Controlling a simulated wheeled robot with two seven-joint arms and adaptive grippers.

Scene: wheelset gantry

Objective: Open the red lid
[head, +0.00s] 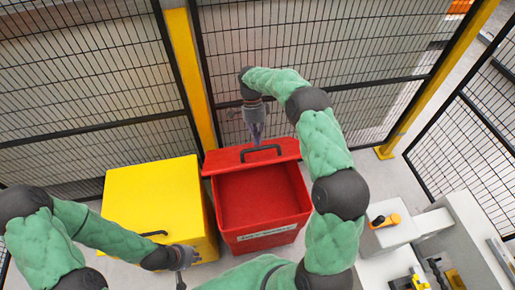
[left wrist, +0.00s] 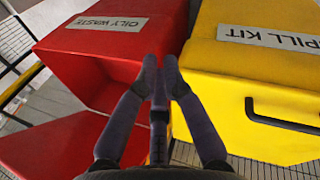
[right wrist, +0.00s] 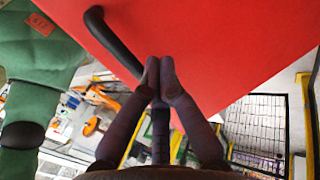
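The red lid (head: 228,158) is swung up at the back of the red bin (head: 262,215), and the bin's inside shows in the head view. Its black handle (head: 261,149) is on the lid's face. My right gripper (head: 257,138) points down at the lid's back edge, behind the handle. In the right wrist view its fingers (right wrist: 160,64) are together with nothing seen between them, close to the lid (right wrist: 215,45) and the handle (right wrist: 113,42). My left gripper (head: 181,272) is low before the yellow box; its fingers (left wrist: 160,64) look together and empty.
The yellow spill kit box (head: 150,195) stands left of the bin, with a black handle. Black mesh fence with yellow posts (head: 192,75) runs close behind. A grey machine (head: 440,235) with orange and yellow parts is at right.

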